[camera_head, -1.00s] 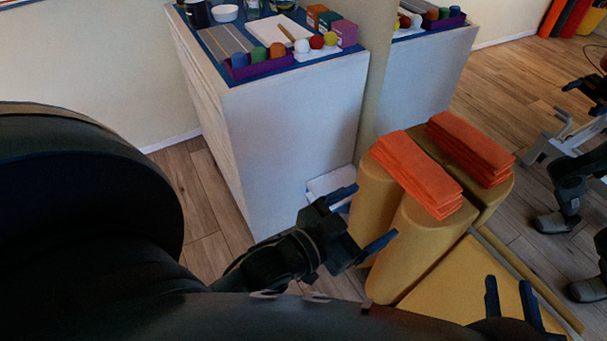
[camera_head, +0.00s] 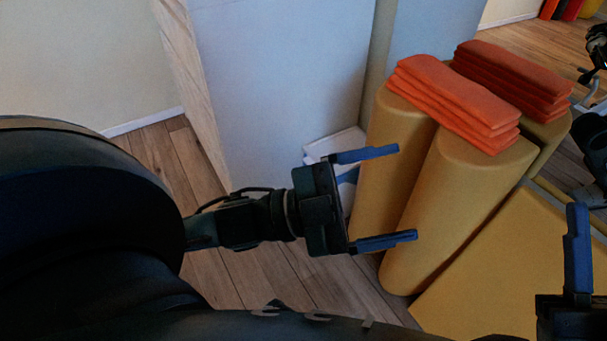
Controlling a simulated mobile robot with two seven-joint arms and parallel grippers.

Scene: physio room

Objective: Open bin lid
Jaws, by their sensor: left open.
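A white bin-like box (camera_head: 340,142) stands low between the white cabinet and the yellow bolsters. Only its pale top and a little of its side show; my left gripper hides much of the rest, so I cannot tell how its lid stands. My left gripper (camera_head: 407,193) is open and empty, its blue fingers pointing right. In the picture its upper finger crosses just below the box top, and its tips overlap the nearer bolster. I cannot tell the depth gap. My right gripper (camera_head: 578,248) is at the bottom right corner with one blue finger clearly visible, pointing up.
The white cabinet (camera_head: 285,80) rises behind my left gripper. Upright yellow bolsters (camera_head: 450,205) carry folded orange towels (camera_head: 460,100). A yellow mat or wedge (camera_head: 500,270) lies at lower right. Wooden floor (camera_head: 225,275) is open at lower left.

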